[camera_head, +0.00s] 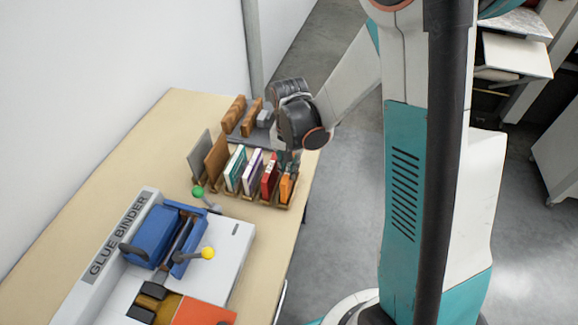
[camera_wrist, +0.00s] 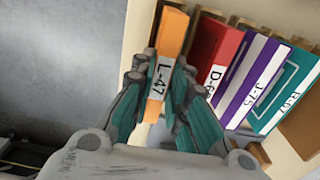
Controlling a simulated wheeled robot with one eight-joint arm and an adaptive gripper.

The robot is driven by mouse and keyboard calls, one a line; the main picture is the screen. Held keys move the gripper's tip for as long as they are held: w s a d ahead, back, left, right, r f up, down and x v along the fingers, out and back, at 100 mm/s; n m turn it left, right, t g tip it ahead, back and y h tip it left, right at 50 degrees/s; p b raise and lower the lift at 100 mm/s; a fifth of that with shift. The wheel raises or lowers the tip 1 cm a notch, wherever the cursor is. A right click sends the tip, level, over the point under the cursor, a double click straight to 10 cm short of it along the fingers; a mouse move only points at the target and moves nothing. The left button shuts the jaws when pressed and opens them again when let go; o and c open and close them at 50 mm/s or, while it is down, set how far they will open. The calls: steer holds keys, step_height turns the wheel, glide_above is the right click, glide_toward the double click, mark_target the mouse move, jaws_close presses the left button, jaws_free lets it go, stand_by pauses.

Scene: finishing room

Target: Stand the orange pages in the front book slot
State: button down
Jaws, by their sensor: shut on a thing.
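The orange pages (camera_wrist: 171,40) carry a white label reading L-47. In the wrist view my gripper (camera_wrist: 158,77) is shut on them, one finger on each side of the label. In the head view the orange pages (camera_head: 287,187) stand upright at the right end of the wooden book rack (camera_head: 250,196), next to the red book. My gripper (camera_head: 288,160) is above them and partly hides them. Whether their bottom edge rests in the slot cannot be told.
A red book (camera_head: 269,176), a purple-and-white book (camera_head: 252,172) and a teal-and-white book (camera_head: 235,169) stand in the rack beside the orange pages. Brown and grey boards (camera_head: 215,158) stand at its left end. The glue binder (camera_head: 165,245) fills the near table. Wooden blocks (camera_head: 233,113) stand behind.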

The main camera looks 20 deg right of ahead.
steer(key=shift+f+b, duration=0.5)
steer(key=shift+f, duration=0.05)
steer(key=c, duration=1.8)
jaws_free()
steer(key=shift+c, duration=0.2)
step_height(320, 180, up, 11)
steer(key=p, duration=0.7)
